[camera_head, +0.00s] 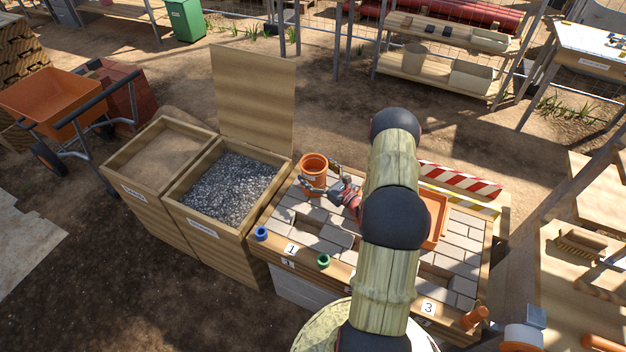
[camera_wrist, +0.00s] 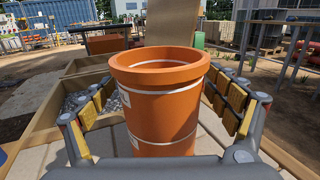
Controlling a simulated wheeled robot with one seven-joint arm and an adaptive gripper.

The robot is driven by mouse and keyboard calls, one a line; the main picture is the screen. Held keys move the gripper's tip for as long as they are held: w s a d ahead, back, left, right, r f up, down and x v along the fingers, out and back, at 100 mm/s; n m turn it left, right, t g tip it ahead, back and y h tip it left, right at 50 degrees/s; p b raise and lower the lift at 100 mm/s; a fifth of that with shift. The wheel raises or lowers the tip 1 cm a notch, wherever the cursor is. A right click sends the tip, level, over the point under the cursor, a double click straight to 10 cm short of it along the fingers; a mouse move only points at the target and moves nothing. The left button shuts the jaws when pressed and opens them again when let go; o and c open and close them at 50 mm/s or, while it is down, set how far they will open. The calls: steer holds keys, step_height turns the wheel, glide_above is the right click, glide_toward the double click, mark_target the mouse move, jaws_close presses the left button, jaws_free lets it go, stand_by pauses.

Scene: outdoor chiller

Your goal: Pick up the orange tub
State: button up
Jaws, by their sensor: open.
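The orange tub (camera_head: 313,173) stands upright near the far left corner of the brick-topped table (camera_head: 459,245). In the wrist view the tub (camera_wrist: 162,100) fills the middle, with a wide rim and pale bands around its body. My gripper (camera_head: 321,186) reaches it from the right in the head view. In the wrist view my gripper (camera_wrist: 160,112) is open, with one padded finger on each side of the tub. A gap shows between each finger and the tub's wall. The tub's base is partly hidden behind the gripper's body.
A gravel bin (camera_head: 228,188) with a raised lid (camera_head: 254,100) stands left of the table, beside a sand bin (camera_head: 160,160). An orange tray (camera_head: 436,218) lies on the table behind my arm. Blue (camera_head: 261,233) and green (camera_head: 323,261) rings sit at the front edge.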

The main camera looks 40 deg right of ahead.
mark_target(307, 164)
steer(key=w+b, duration=0.1)
steer(key=w, duration=0.3)
steer(key=shift+w+f+b, duration=0.15)
steer(key=shift+w+b, duration=0.15)
steer(key=shift+w, duration=0.1)
steer(key=shift+c, duration=0.5)
steer(key=c, duration=1.8)
